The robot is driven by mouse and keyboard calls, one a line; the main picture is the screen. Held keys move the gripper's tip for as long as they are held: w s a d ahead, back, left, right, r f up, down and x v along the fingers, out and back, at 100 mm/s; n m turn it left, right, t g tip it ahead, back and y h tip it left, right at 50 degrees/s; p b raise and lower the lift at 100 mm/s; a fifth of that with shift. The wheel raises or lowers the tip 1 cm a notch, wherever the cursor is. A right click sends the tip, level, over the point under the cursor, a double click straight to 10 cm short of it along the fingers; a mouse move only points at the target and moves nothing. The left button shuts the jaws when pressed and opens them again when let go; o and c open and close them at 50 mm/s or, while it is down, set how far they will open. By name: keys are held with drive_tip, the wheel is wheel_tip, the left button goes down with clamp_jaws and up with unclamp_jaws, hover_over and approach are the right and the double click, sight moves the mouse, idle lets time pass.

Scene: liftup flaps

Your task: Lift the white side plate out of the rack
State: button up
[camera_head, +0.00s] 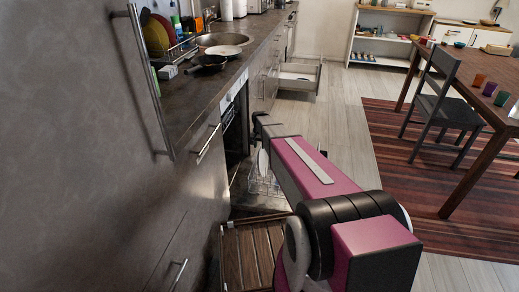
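A white plate (263,162) stands on edge in the wire rack (258,184) of a lowered, open dishwasher, low in the middle of the head view. My pink and black arm reaches away from the camera over the right side of the rack and hides part of it. My gripper cannot be made out; the arm's dark far end shows just above the plate. I cannot tell whether anything touches the plate.
The counter (255,47) on the left holds a sink (213,40), a dark pan (209,62) and a dish rack with colored plates (157,36). A slatted wooden surface (250,255) lies nearer. An open drawer (299,77) juts out beyond.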

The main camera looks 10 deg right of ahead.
drive_tip(key=shift+f, duration=1.55)
clamp_jaws()
wheel_tip(320, 180, up, 14)
